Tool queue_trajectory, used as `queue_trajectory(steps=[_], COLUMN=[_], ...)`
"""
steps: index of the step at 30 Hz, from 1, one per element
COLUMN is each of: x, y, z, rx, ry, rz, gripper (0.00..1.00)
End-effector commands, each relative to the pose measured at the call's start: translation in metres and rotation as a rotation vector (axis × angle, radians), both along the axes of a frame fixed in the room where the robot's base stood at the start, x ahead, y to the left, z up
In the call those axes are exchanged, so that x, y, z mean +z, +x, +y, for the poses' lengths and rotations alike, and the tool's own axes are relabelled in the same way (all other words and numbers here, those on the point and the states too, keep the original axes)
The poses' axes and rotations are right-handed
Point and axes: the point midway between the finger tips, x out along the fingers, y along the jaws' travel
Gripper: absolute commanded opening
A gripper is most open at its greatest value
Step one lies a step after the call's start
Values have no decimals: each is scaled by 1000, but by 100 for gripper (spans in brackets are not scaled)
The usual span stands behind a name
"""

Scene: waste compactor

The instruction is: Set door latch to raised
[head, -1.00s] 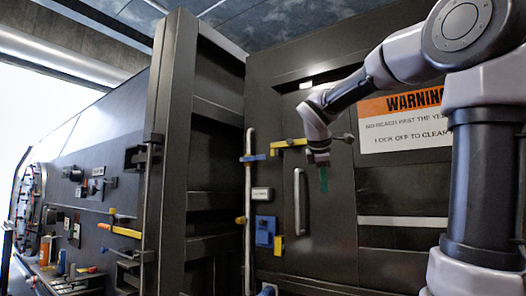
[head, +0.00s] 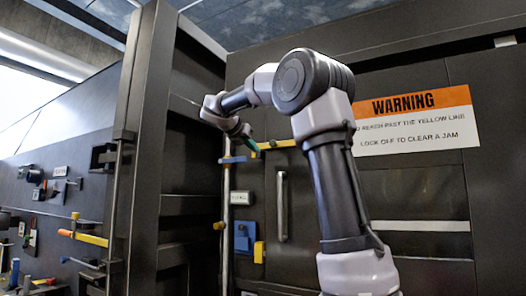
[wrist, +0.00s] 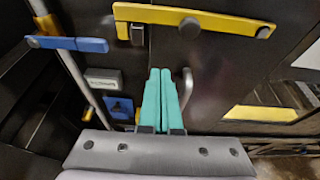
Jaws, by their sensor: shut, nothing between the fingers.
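The yellow bar that looks like the door latch (head: 283,144) lies nearly level on the dark door, above a vertical grey handle (head: 281,205). In the wrist view the latch bar (wrist: 200,18) crosses the top, with a dark block near its left end. My gripper (head: 250,143) appears at the bar's left end in the head view. In the wrist view my gripper's green fingers (wrist: 160,72) are together and empty. Their tips are below the bar in the picture, with a visible gap. Contact cannot be told from the head view.
A blue lever (head: 233,159) sits on a vertical rod left of the door. A small label (head: 241,197) and a blue box (head: 244,238) are below. A warning sign (head: 415,118) is to the right. The left wall (head: 82,237) carries other levers.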

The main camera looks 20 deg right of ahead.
Motion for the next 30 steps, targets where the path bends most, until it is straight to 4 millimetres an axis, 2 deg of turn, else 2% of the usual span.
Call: queue_trajectory(steps=[5,18,21,24,30], x=[-5,-35,-13,-3,7], y=[8,60,58,58,58], z=[-11,-78,-74,-75,-75], rx=[-3,-4,-1,-1,-1], ry=[-1,-2,2,2,2], rz=[2,2,-5,-4,-1], gripper=[0,0,0,0,0])
